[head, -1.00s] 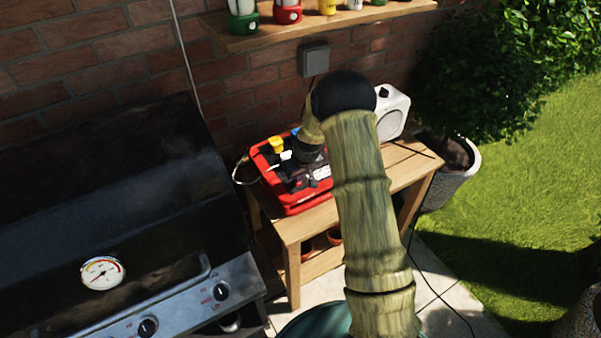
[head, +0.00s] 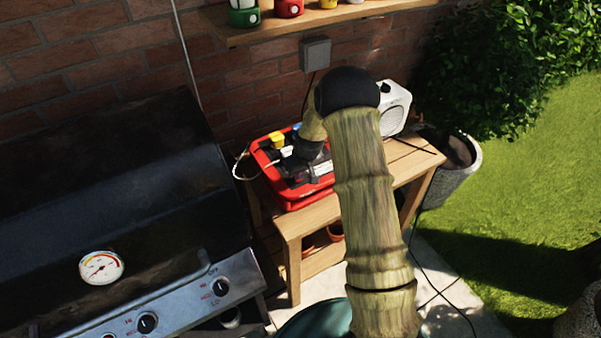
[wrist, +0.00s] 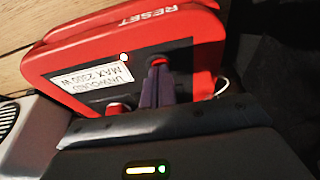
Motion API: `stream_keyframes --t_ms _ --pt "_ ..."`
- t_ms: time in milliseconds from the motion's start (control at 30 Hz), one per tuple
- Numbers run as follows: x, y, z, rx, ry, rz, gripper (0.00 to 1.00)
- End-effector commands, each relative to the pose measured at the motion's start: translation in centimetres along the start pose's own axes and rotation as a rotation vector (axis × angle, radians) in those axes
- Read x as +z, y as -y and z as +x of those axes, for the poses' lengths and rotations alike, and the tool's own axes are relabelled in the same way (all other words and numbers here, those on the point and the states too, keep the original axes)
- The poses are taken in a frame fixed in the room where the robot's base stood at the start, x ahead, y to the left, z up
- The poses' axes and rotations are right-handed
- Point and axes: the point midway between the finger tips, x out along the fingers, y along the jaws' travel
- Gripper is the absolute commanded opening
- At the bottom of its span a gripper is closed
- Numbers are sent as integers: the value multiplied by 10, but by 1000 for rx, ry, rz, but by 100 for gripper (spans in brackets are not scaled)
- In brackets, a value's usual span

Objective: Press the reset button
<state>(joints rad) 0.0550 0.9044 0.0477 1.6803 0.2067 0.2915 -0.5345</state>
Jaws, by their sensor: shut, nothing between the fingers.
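A red box with a dark top panel (head: 267,166) stands on the wooden table. In the wrist view its red rim (wrist: 50,67) carries the word RESET (wrist: 147,17). A small red button (wrist: 158,61) shows on the dark panel on the RESET side. My gripper (wrist: 157,74) is shut and empty, its fingertips at the near edge of this button; I cannot tell whether they touch it. Another red part (wrist: 119,108) is partly hidden by my gripper body. In the head view my arm covers the box's right part and the fingertips cannot be made out.
A white label (wrist: 92,81) reads UNWOUND MAX 2500 W. Yellow (head: 278,140) and white plugs sit in the box's top. A white radio-like device (head: 397,108) stands behind my arm. A black grill (head: 110,170) is at left, a brick wall behind, and a shelf (head: 300,28) above.

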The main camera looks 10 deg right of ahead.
Motion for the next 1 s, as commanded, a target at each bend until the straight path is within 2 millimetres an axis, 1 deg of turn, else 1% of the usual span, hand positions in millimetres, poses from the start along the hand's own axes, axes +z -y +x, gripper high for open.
stream_keyframes --t_ms 33,167,267,633,700,800,1000 --pt "0 1 -10 -2 6 0 0" --pt "-10 1 -36 1 -4 -3 0" --pt "-10 0 -47 3 -7 -3 0" --pt "-11 0 -112 4 -12 -4 0" --pt "-11 0 -121 3 -10 -3 0" --pt "-10 0 -128 3 -9 -2 0" --pt "-10 -1 -131 3 -8 -1 0"
